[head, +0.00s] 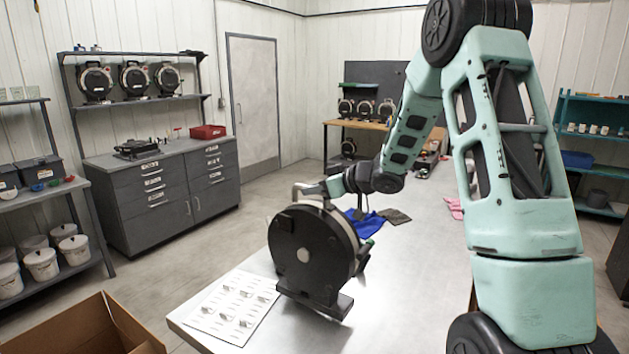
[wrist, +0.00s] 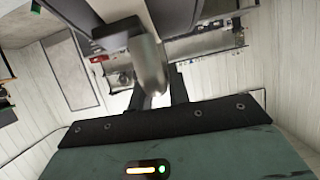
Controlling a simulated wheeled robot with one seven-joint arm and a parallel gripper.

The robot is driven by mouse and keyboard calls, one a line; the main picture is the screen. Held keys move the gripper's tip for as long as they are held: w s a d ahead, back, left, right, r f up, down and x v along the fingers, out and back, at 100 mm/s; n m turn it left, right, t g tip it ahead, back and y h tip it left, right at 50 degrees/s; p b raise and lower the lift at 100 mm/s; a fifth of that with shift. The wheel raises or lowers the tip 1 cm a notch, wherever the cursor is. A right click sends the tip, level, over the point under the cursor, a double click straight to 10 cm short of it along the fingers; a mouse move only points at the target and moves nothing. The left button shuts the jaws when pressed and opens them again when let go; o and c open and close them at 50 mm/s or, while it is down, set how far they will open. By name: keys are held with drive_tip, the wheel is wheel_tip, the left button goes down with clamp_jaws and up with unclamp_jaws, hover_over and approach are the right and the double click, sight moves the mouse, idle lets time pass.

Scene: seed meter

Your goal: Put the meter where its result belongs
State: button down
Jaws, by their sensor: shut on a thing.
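A round black seed meter (head: 305,250) with a flat dark foot is upright over the near end of the metal table (head: 410,270). My gripper (head: 308,190) is at its top, shut on the meter, apparently by its upper handle. I cannot tell whether the foot touches the table. In the wrist view, my gripper (wrist: 150,75) is at a blurred metal part. Most of the meter is not recognisable there. No result can be read on the meter.
Three similar meters (head: 134,78) stand on the shelf above the grey cabinet (head: 165,190). More meters (head: 364,108) stand on a wooden bench at the back. A printed sheet (head: 233,306), a blue cloth (head: 367,222) and an open cardboard box (head: 85,330) are nearby.

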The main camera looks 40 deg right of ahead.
sight(315, 204)
drive_tip(key=shift+w+f+p, duration=0.1)
drive_tip(key=shift+f+p, duration=0.35)
drive_tip(key=shift+f, duration=1.5)
drive_tip(key=c, duration=1.3)
unclamp_jaws()
drive_tip(key=shift+f, duration=0.2)
drive_tip(key=shift+r, duration=0.1)
drive_tip(key=b+v, duration=0.3)
drive_tip(key=v, duration=0.9)
